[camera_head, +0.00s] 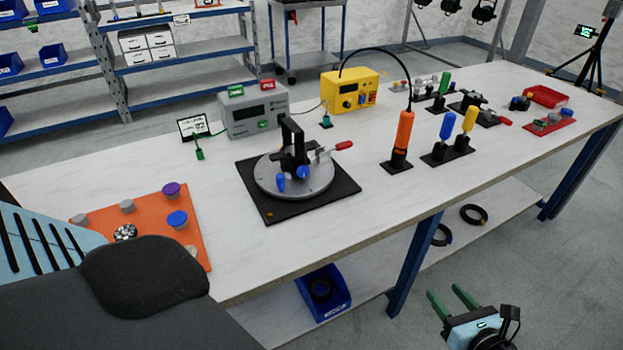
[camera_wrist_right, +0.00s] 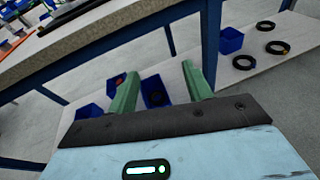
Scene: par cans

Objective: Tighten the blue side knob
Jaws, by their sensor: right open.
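A round grey turntable (camera_head: 266,184) on a black base plate (camera_head: 325,197) stands on the table and carries a black upright clamp fixture (camera_head: 291,145). A round blue knob (camera_head: 303,172) sits low on the fixture's near side, with a second blue piece (camera_head: 281,183) to its left. I cannot tell how tight either is. My right gripper (camera_head: 451,297) is open and empty, low in front of the table and well apart from the fixture. Its green fingers also show in the right wrist view (camera_wrist_right: 160,76). My left gripper is out of view.
An orange board (camera_head: 150,212) with several knobs, one blue, lies at the table's left. An orange-handled tool (camera_head: 402,138) stands right of the turntable. A grey box (camera_head: 253,112) and yellow box (camera_head: 350,92) stand behind. The table's front edge (camera_head: 330,257) lies between my right gripper and the fixture.

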